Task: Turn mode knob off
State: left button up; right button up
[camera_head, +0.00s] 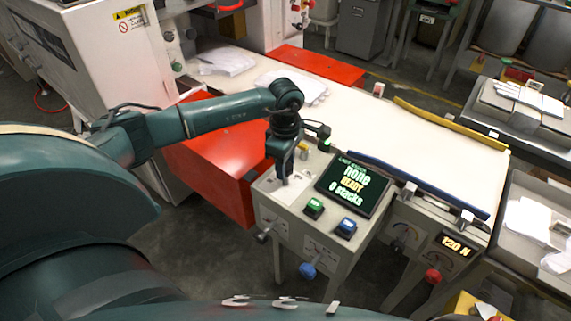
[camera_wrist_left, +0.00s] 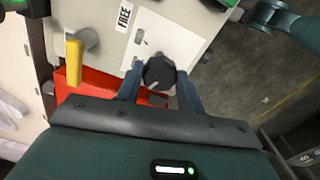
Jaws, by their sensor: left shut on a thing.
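The black mode knob (camera_wrist_left: 160,73) sits on a light panel beside a white label in the left wrist view, with a pale pointer line on its face. My left gripper (camera_wrist_left: 160,88) has a finger on each side of the knob and is shut on it. In the head view my left gripper (camera_head: 287,172) points down at the left part of the grey control console (camera_head: 290,205). There the gripper hides the knob. My right gripper is in neither view.
The console's screen (camera_head: 352,187) reads "none", "READY" and "0 stacks". A green button (camera_head: 314,207) and a blue button (camera_head: 346,228) lie near the gripper. A yellow lever (camera_wrist_left: 73,60) stands near the knob. A white table (camera_head: 415,140) lies behind the console.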

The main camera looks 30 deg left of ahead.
pick_arm(q)
jog(key=n, duration=0.3)
jog(key=shift+n, duration=0.3)
jog(key=shift+n+b, duration=0.4)
jog(key=shift+n, duration=1.1)
jog(key=o, duration=1)
notch_tip(320, 180, up, 13)
jog(key=shift+r+b, duration=0.15)
jog(key=shift+b, duration=0.2)
